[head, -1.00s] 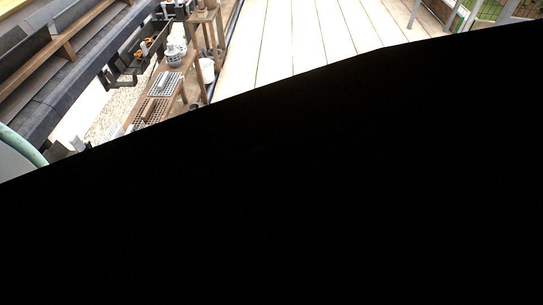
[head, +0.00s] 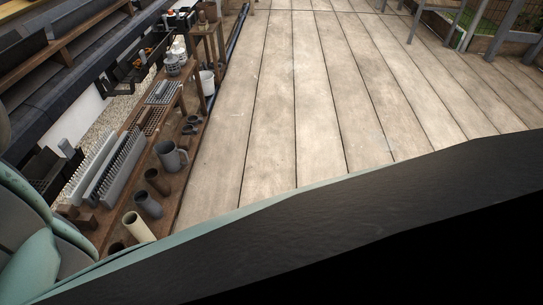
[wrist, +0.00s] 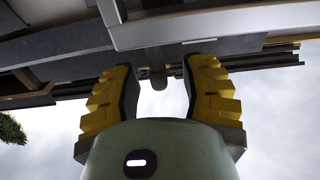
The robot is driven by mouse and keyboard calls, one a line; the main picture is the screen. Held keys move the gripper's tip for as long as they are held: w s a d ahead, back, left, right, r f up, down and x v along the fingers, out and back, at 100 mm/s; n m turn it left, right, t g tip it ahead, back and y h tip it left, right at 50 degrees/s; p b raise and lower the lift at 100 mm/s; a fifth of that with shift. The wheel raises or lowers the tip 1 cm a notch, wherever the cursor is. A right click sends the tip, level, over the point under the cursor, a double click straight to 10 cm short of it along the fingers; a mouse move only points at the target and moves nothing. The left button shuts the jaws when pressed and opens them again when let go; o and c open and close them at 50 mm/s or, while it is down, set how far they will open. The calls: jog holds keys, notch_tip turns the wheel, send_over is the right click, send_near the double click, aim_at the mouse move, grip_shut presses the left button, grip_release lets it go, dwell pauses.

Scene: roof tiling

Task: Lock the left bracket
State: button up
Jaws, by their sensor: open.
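In the wrist view my gripper (wrist: 162,74) is open, its two yellow ribbed fingers apart and pointing up at the underside of the roof edge. A short dark piece with a rounded end (wrist: 158,80) hangs between the fingers, with a gap visible on both sides. I cannot tell whether it belongs to the left bracket. A pale grey metal profile (wrist: 205,24) crosses just above the fingertips. The head view does not show my gripper, and no bracket can be made out for certain there.
In the head view, a wooden bench (head: 192,165) at left carries pipes, a grey jug (head: 171,157) and grey combed strips (head: 103,165). A white bucket (head: 207,82) stands beyond. The plank deck (head: 300,100) is clear. A dark roof edge (head: 60,95) runs along the upper left.

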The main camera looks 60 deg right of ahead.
jog(key=shift+o, duration=0.3)
grip_shut()
jog(key=shift+d, duration=0.1)
dwell(0.4)
jog(key=w+d+f+m+b, duration=0.1)
jog(key=d+f+m+b, duration=0.1)
jog(key=m, duration=0.7)
jog(key=w+d+f+m+b, duration=0.1)
jog(key=f+m+b, duration=0.1)
jog(key=m, duration=0.7)
jog(key=shift+d+f+b, duration=0.35)
jog(key=shift+b, duration=0.55)
jog(key=shift+w, duration=0.1)
